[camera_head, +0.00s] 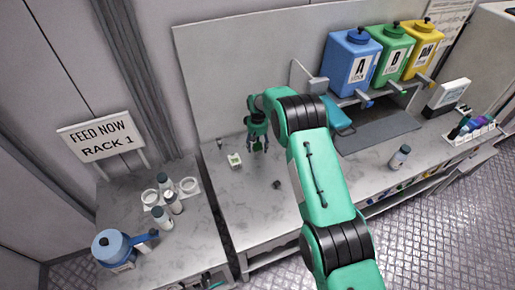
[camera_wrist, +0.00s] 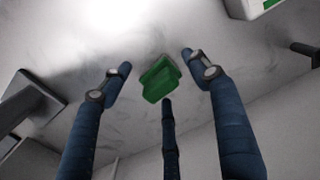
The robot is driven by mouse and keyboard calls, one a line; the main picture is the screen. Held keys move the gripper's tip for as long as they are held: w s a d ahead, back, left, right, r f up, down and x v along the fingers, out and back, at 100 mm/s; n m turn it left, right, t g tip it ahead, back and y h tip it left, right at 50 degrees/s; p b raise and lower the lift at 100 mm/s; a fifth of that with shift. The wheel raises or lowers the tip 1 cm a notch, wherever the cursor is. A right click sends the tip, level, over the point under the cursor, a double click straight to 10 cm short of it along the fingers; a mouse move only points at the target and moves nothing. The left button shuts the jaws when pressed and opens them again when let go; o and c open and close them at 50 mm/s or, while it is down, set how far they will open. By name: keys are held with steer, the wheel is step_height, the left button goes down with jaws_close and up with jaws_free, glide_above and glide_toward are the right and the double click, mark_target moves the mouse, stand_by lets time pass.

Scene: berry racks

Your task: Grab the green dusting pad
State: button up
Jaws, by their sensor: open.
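The green dusting pad (camera_wrist: 160,80) shows in the wrist view as a small stepped green block on the grey counter. My gripper (camera_wrist: 158,85) has three dark blue fingers spread open around the pad, with a gap on each side. One finger's tip is close below the pad in the picture; I cannot tell whether it touches. In the head view my gripper (camera_head: 257,146) points down over the counter near the back wall, and I cannot make out the pad there.
A small white and green box (camera_head: 234,160) stands just left of my gripper. A dark knob (camera_head: 276,184) lies to the front. Blue (camera_head: 352,60), green (camera_head: 391,55) and yellow (camera_head: 422,47) dispensers stand at the back right.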

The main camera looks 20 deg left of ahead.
mark_target(257, 143)
steer(key=c, duration=1.5)
steer(key=shift+r, duration=0.2)
steer(key=shift+r, duration=0.75)
steer(key=shift+r+b, duration=0.35)
steer(key=shift+r, duration=0.6)
steer(key=s+d, duration=0.3)
steer(key=s, duration=0.1)
steer(key=s+d, duration=0.3)
steer(key=s, duration=0.1)
steer(key=s+d+r+b, duration=0.1)
steer(key=s+d, duration=0.2)
steer(key=s, duration=0.2)
steer(key=shift+r, duration=0.1)
